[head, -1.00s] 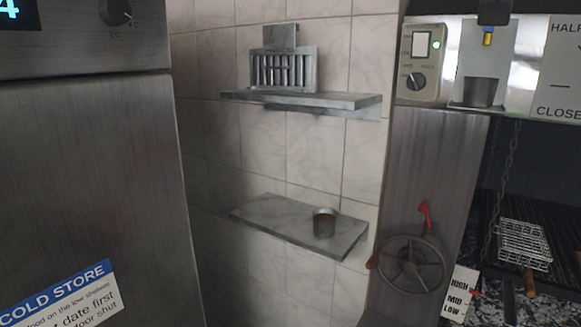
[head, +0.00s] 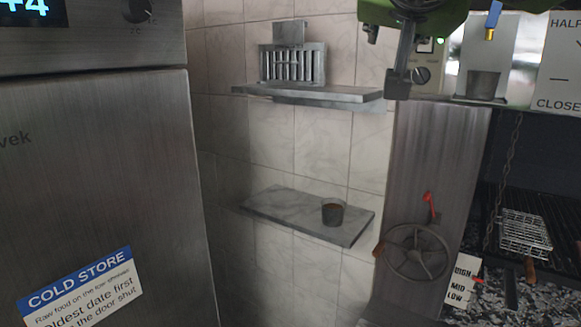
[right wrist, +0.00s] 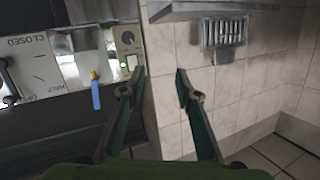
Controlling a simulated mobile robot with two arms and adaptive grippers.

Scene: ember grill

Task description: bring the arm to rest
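My right gripper (head: 400,82) hangs into the top of the head view, in front of the control panel and beside the right end of the upper shelf. Its green arm body is cut off by the top edge. In the right wrist view the two fingers of this gripper (right wrist: 160,76) stand wide apart with nothing between them. The gap shows the tiled wall and the panel edge behind. My left gripper is in neither view.
An upper shelf (head: 360,96) bears a slotted metal rack (head: 292,66). A lower shelf (head: 280,212) bears a small cup (head: 333,213). The cold store (head: 100,170) stands left. A handwheel (head: 417,251) and a grill with a wire basket (head: 525,233) are right.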

